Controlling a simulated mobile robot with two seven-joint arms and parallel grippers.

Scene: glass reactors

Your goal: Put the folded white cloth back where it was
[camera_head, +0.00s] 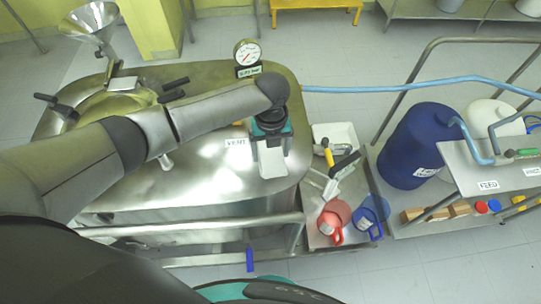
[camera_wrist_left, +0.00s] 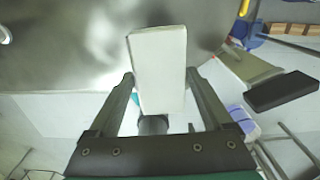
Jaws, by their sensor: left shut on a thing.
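The folded white cloth (camera_head: 271,162) shows as a pale flat block over the right part of the steel reactor lid, near the VENT label. My left gripper (camera_head: 270,146) is shut on it, reaching in from the left. In the left wrist view the cloth (camera_wrist_left: 158,62) stands out between the two fingers of the gripper (camera_wrist_left: 160,82), with the steel lid behind it. I cannot tell whether the cloth touches the lid. My right gripper is not in view.
A pressure gauge (camera_head: 247,53) stands at the lid's back edge. Right of the reactor, a low stand holds a white tray (camera_head: 338,134), a black-handled item (camera_head: 345,164), a red cup (camera_head: 331,222) and a blue cup (camera_head: 373,212). A blue drum (camera_head: 411,146) stands further right.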

